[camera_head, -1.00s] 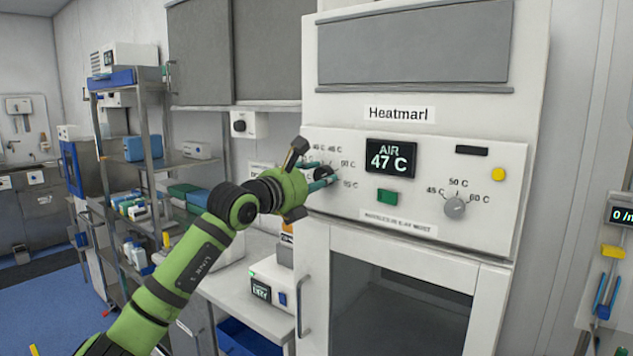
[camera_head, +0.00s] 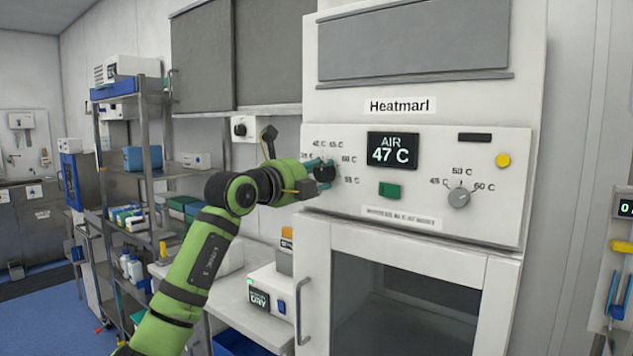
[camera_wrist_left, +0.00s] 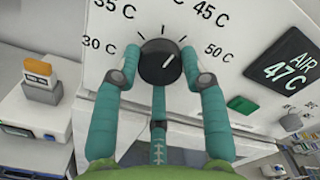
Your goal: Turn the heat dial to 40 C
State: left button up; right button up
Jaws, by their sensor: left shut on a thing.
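The black round heat dial (camera_head: 324,173) is on the left of the white "Heatmarl" cabinet's front panel. In the left wrist view the dial (camera_wrist_left: 161,64) shows a pale pointer mark slanting up and right, roughly toward the 45 C label (camera_wrist_left: 205,13). My left gripper (camera_head: 318,172) is shut on the dial. Its teal fingers, either side of the dial in the wrist view (camera_wrist_left: 160,62), touch its rim. My right gripper is not in view.
The display (camera_head: 393,149) reads AIR 47 C. A green button (camera_head: 390,190), a grey dial (camera_head: 459,198) and a yellow button (camera_head: 503,160) are to its right or below. The cabinet door handle (camera_head: 301,310) sticks out below. A metal shelf (camera_head: 147,170) stands at left.

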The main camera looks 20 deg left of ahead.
pick_arm(q)
jog(key=n, duration=0.5)
jog(key=shift+d+f+b, duration=0.25)
jog(key=shift+f+b, duration=0.1)
jog(key=shift+b, duration=0.05)
jog(key=shift+n, duration=0.3)
jog(key=o, duration=1)
jog(key=shift+o, duration=0.8)
jog(key=shift+d+r, duration=0.1)
jog(key=shift+r, duration=0.1)
jog(key=shift+s+a+r, duration=0.1)
jog(key=shift+s+a, duration=0.25)
jog(key=v, duration=1.1)
